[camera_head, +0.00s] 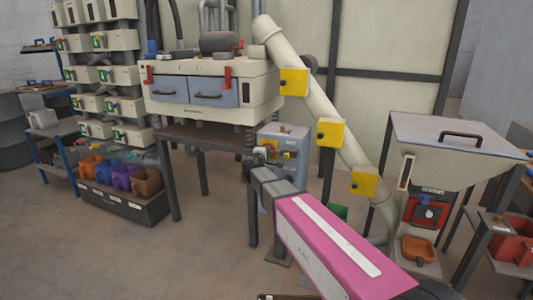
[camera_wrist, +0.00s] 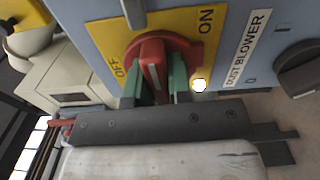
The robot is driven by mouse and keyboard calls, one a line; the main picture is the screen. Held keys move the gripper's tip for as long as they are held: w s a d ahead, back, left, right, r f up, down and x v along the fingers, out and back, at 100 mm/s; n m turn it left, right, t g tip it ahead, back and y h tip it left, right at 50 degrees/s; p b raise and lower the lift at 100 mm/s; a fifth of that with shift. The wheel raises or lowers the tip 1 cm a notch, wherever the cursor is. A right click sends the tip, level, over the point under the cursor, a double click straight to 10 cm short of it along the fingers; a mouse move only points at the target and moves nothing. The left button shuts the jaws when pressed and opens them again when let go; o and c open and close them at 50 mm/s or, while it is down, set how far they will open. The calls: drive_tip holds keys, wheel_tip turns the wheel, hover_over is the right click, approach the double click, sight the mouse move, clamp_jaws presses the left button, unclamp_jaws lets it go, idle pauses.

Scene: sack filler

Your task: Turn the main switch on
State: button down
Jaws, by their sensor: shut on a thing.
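The main switch in the wrist view is a red rotary knob (camera_wrist: 180,47) on a yellow plate (camera_wrist: 102,42) marked OFF at the left and ON at the right. My gripper (camera_wrist: 162,85) has its green fingers on both sides of the knob's raised red grip and is shut on it. The grip stands between the two labels, close to upright in the picture; its exact setting is hard to tell. In the head view my gripper (camera_head: 258,165) is at the front of the blue-grey control box (camera_head: 290,133), and it partly hides the switch.
A dark knob (camera_wrist: 298,66) beside a DUST BLOWER label (camera_wrist: 248,48) is to the right of the switch. A pale round lamp (camera_wrist: 199,86) is close to my right finger. A slanting pipe (camera_head: 322,110) with yellow boxes stands right of the control box. Open floor lies at the front left.

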drive_tip(key=shift+m, duration=0.4)
drive_tip(key=c, duration=1)
unclamp_jaws()
drive_tip(key=shift+c, duration=0.2)
drive_tip(key=shift+s, duration=0.1)
drive_tip(key=v, duration=1)
drive_tip(key=shift+s, duration=0.35)
drive_tip(key=shift+a, duration=0.1)
